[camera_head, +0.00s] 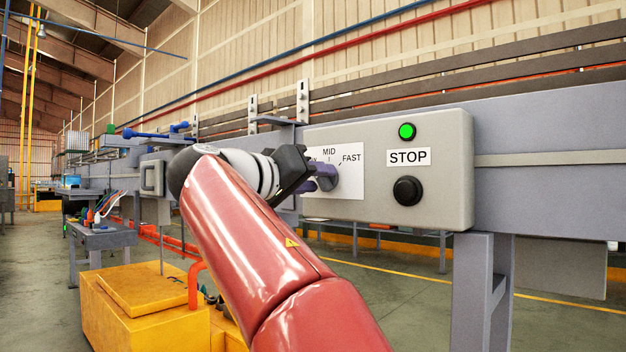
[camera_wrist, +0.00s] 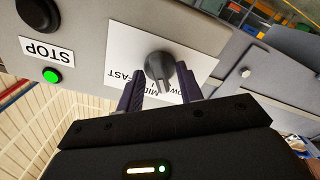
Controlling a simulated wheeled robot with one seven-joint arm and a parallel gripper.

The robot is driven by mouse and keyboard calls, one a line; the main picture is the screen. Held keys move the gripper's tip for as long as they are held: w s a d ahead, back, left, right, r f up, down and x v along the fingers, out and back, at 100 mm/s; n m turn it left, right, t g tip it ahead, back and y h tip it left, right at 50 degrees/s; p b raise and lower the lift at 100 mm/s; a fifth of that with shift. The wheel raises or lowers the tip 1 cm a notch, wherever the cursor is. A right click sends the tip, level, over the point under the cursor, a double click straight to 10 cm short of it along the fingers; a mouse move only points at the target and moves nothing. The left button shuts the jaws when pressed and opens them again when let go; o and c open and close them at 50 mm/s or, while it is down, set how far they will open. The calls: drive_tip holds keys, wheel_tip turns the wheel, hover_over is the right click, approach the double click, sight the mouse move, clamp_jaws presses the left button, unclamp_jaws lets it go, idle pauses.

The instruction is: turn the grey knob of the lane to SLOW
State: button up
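The grey knob (camera_wrist: 159,66) sits on a white dial plate (camera_head: 347,182) with the words MID and FAST readable; the SLOW word is partly hidden by my gripper. In the wrist view, turned upside down, my gripper (camera_wrist: 160,76) has its two dark purple fingers apart, one on each side of the knob. Gaps show between the fingers and the knob, so it is not clamped. In the head view my gripper (camera_head: 318,178) reaches the dial from the left and covers part of the knob. The exact mark the knob points to is hard to tell.
The grey control box (camera_head: 453,160) also carries a lit green lamp (camera_head: 407,131), a STOP label (camera_head: 408,157) and a black button (camera_head: 407,191) right of the dial. The box is fixed on the grey conveyor rail (camera_head: 555,140). A yellow cart (camera_head: 150,305) stands low at left.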

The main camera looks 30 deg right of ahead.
clamp_jaws()
drive_tip(key=n+p, duration=0.1)
drive_tip(key=n, duration=0.1)
drive_tip(key=shift+n+p, duration=0.3)
drive_tip(key=shift+p, duration=0.1)
unclamp_jaws()
drive_tip(key=v, duration=0.8)
